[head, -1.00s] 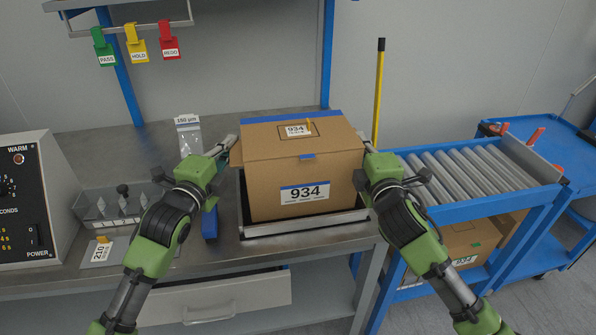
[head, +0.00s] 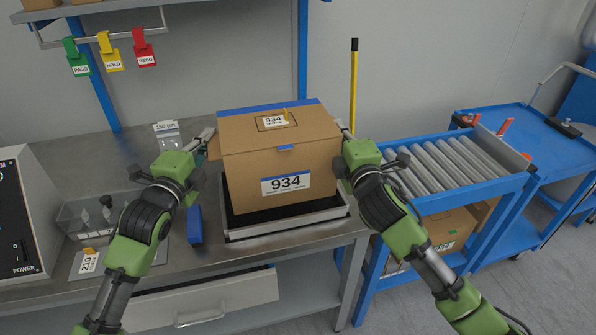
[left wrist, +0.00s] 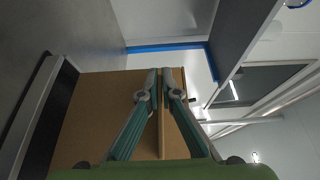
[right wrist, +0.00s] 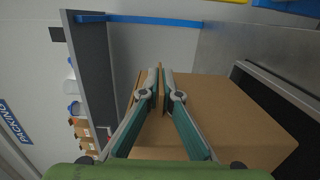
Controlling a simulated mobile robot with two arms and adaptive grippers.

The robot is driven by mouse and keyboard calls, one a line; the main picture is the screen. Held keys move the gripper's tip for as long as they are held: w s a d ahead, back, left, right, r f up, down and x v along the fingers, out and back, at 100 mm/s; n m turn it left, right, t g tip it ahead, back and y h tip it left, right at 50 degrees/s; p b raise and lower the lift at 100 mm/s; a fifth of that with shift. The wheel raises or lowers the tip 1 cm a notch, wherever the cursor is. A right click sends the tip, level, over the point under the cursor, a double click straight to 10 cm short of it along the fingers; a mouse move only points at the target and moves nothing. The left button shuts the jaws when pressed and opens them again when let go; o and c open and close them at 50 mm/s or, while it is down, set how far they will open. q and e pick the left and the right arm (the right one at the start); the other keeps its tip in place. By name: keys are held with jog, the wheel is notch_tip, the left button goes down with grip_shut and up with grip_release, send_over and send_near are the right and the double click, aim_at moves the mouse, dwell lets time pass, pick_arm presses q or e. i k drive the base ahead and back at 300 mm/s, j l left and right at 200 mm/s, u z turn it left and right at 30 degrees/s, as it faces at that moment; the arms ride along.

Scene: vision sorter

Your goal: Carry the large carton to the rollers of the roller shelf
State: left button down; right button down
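The large carton (head: 290,165), brown and labelled 934, is upright over a black-topped tray with a metal rim (head: 285,228) on the bench. It looks slightly raised, with black surface showing below its front edge. My left gripper (head: 209,140) is at its left side and my right gripper (head: 343,130) at its right side. In the left wrist view, the fingers are closed on a thin cardboard flap of the carton (left wrist: 100,115); the right wrist view shows the same on the carton's other side (right wrist: 225,115). The rollers (head: 445,168) of the blue roller shelf (head: 455,197) are to the right, empty.
A yellow pole (head: 354,90) stands behind, between bench and shelf. Another carton (head: 450,228) is under the rollers. A blue cart (head: 540,150) stands further right. A clear bin (head: 75,220) and a blue object (head: 195,224) lie left of the tray.

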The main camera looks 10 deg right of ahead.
aim_at(422, 166)
jog(key=i+l, duration=0.1)
jog(key=l, duration=1.35)
jog(key=i+l, duration=0.15)
jog(key=l, duration=0.6)
